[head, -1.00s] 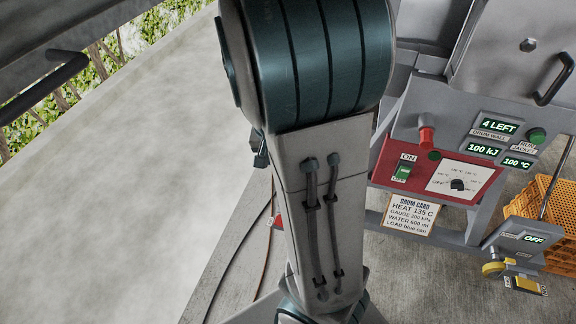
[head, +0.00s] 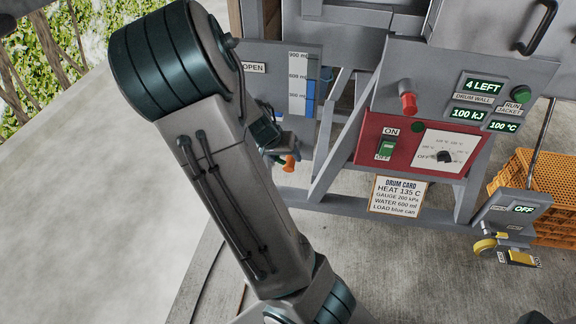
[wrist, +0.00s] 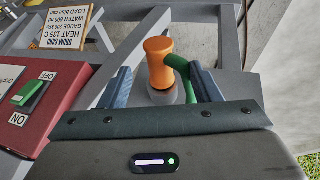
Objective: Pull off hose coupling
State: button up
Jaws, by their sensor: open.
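The hose coupling (wrist: 158,62) is an orange, round-ended fitting in the wrist view, on a pale grey stub. A green hose piece (wrist: 178,64) joins its right side. My gripper (wrist: 160,74) is open, one finger on each side of the coupling, with a visible gap at the left finger. The right finger is close to the green hose; I cannot tell whether they touch. In the head view the orange coupling (head: 290,163) shows small beside the grey frame, and my arm hides most of the gripper.
A grey machine carries a red panel (head: 415,148) with a green ON/OFF switch (head: 385,149) and a drum card (head: 398,194). A water gauge (head: 301,85) stands behind the arm. An orange crate (head: 545,190) and a yellow-wheeled device (head: 487,246) are at right. Concrete floor is clear at left.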

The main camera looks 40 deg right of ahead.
aim_at(287, 164)
jog(key=shift+b+x, duration=0.55)
jog(key=shift+x, duration=1.4)
jog(key=shift+c, duration=0.4)
grip_shut()
jog(key=shift+s+a, duration=0.4)
jog(key=shift+a, duration=0.05)
jog(key=c, duration=1)
grip_release()
grip_shut()
jog(key=shift+s+a+p, duration=1.05)
jog(key=shift+a, duration=0.25)
